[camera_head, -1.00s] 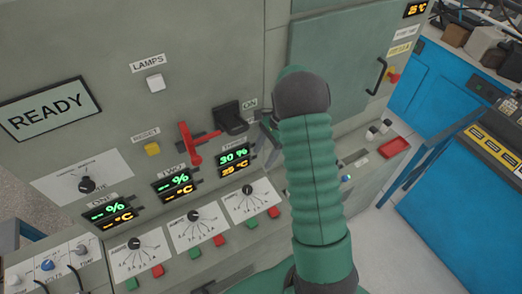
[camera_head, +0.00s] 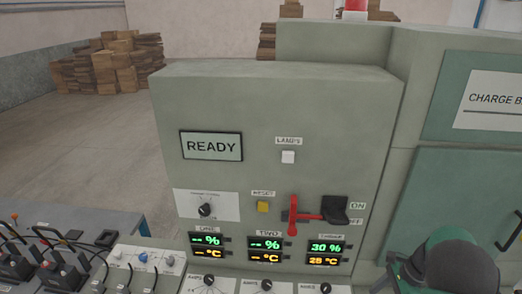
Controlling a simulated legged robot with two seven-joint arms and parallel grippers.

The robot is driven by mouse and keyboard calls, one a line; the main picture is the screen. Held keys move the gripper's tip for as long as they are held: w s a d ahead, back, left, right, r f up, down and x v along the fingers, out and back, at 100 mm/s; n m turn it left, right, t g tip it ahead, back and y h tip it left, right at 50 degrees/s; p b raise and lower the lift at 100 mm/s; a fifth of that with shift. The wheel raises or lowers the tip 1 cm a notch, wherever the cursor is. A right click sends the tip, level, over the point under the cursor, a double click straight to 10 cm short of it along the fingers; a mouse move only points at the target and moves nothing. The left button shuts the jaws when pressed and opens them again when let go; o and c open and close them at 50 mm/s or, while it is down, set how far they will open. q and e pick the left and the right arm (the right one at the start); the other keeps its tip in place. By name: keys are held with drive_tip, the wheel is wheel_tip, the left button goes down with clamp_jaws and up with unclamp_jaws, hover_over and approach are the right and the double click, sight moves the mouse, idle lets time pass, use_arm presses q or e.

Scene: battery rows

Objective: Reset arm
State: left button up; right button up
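My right arm, green with a dark grey joint, comes in at the lower right corner. Part of my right gripper (camera_head: 398,268) shows dark beside that joint, low in front of the cabinet. Its fingertips are not clear, so I cannot tell if it is open or shut. It is apart from the red lever (camera_head: 293,216) and the black switch handle (camera_head: 335,210) beside the ON and OFF labels. My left gripper is not in view.
A grey-green control cabinet (camera_head: 270,95) fills the middle, with a READY display (camera_head: 211,146), a yellow reset button (camera_head: 263,207) and a white lamps button (camera_head: 288,157). A bench with black connectors (camera_head: 65,255) stands at lower left. Cardboard boxes (camera_head: 110,62) are stacked behind on open floor.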

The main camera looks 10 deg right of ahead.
drive_tip(key=s+a+n+h+b, duration=0.2)
drive_tip(key=s+a+n, duration=0.2)
drive_tip(key=a+n, duration=0.6)
drive_tip(key=s+a+f+n+t+h+b, duration=0.1)
drive_tip(key=s+a+n+h+b, duration=0.1)
drive_tip(key=a+n, duration=0.9)
drive_tip(key=shift+s+a+n+b, duration=0.3)
drive_tip(key=shift+s+a+b, duration=0.5)
drive_tip(key=shift+a, duration=1)
drive_tip(key=shift+s+a, duration=0.1)
drive_tip(key=shift+s, duration=0.1)
drive_tip(key=shift+w, duration=0.1)
drive_tip(key=shift+c, duration=0.2)
